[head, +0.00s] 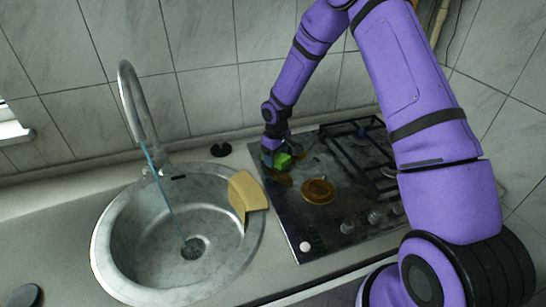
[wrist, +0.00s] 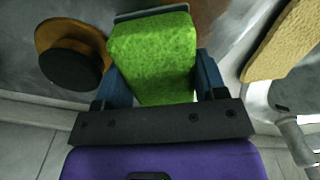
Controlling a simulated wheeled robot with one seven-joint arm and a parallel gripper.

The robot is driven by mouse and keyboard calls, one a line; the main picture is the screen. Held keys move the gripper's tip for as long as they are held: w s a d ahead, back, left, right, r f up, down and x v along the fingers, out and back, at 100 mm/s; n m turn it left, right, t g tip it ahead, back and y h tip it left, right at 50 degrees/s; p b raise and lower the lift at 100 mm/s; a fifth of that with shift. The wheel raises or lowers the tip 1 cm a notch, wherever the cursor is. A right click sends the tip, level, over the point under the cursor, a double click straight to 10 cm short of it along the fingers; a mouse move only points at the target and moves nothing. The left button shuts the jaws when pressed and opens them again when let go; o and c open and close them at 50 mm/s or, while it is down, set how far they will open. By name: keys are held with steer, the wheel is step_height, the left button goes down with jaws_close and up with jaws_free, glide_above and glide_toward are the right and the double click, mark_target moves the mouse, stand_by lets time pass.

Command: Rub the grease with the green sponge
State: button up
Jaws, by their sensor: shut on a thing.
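My gripper (head: 275,160) is at the left side of the black hob. It is shut on the green sponge (head: 283,161). In the wrist view the sponge (wrist: 155,55) sits between the two blue fingers of my gripper (wrist: 160,75). A brown grease patch (head: 281,180) shows on the hob just in front of the sponge; a brown smear also shows beyond the sponge in the wrist view (wrist: 213,14). I cannot tell whether the sponge touches the hob.
A brown-ringed burner (head: 318,191) is right of the patch. Another burner (wrist: 70,55) is beside the sponge in the wrist view. A yellow cloth (head: 247,192) hangs over the sink (head: 110,235) rim. Water runs from the tap (head: 128,95). Pan supports (head: 350,165) stand at the right.

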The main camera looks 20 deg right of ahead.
mark_target(279, 160)
steer(key=shift+s+r, duration=0.1)
steer(key=shift+s, duration=6.45)
steer(key=shift+f, duration=0.2)
steer(key=shift+w+f, duration=0.1)
steer(key=shift+w, duration=1.4)
steer(key=shift+c, duration=1)
steer(key=shift+w, duration=3.55)
steer(key=shift+w, duration=1.55)
